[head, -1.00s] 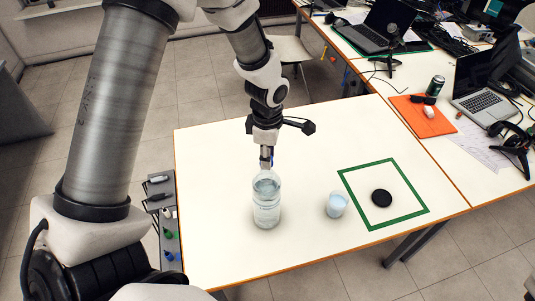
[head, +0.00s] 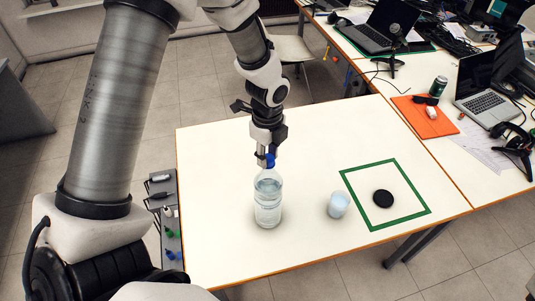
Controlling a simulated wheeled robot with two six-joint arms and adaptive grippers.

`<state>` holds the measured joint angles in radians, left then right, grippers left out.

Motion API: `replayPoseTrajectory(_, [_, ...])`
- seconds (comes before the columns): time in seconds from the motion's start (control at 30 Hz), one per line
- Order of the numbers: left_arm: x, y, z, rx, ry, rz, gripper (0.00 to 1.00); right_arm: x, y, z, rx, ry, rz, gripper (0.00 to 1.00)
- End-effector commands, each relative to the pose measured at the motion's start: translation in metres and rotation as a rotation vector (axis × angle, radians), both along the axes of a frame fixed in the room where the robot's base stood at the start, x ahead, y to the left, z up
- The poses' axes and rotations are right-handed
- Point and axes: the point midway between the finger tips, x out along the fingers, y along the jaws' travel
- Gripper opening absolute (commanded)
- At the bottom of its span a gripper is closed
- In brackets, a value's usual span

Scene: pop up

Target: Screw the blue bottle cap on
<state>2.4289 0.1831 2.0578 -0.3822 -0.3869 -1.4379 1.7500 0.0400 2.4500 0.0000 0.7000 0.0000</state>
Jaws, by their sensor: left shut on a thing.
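A clear bottle (head: 268,203) with water stands upright on the white table, left of its middle. A blue cap (head: 270,159) is at the top of the bottle's neck. My left gripper (head: 266,157) comes down from above and is shut on the cap, partly covering it. Whether the cap's thread is engaged cannot be told. My right gripper is not in view.
A light-blue cup (head: 339,205) stands right of the bottle. A black disc (head: 383,198) lies inside a green square outline (head: 417,213). A rack (head: 171,235) with coloured caps is at the table's left edge. Laptops and an orange mat (head: 424,117) are at right.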

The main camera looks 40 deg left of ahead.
Motion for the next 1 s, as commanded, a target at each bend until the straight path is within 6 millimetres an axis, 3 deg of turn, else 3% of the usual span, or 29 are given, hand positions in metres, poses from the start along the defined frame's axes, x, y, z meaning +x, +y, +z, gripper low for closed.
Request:
replayPoseTrajectory(0.07, [0.001,0.000,0.000,0.000,0.000,-0.273,0.00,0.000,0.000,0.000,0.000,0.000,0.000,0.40])
replayPoseTrajectory(0.1, [0.001,0.000,0.000,0.000,0.000,-0.331,0.38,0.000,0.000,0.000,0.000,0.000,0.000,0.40])
replayPoseTrajectory(0.17, [0.001,0.000,0.000,0.000,0.000,-0.321,0.60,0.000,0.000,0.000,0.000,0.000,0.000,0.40])
replayPoseTrajectory(0.57, [0.001,0.000,0.007,0.001,-0.002,-0.318,0.61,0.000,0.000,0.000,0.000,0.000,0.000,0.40])
replayPoseTrajectory(1.0, [0.002,-0.001,0.105,0.001,-0.004,-0.318,0.61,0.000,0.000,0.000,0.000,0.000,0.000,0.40])
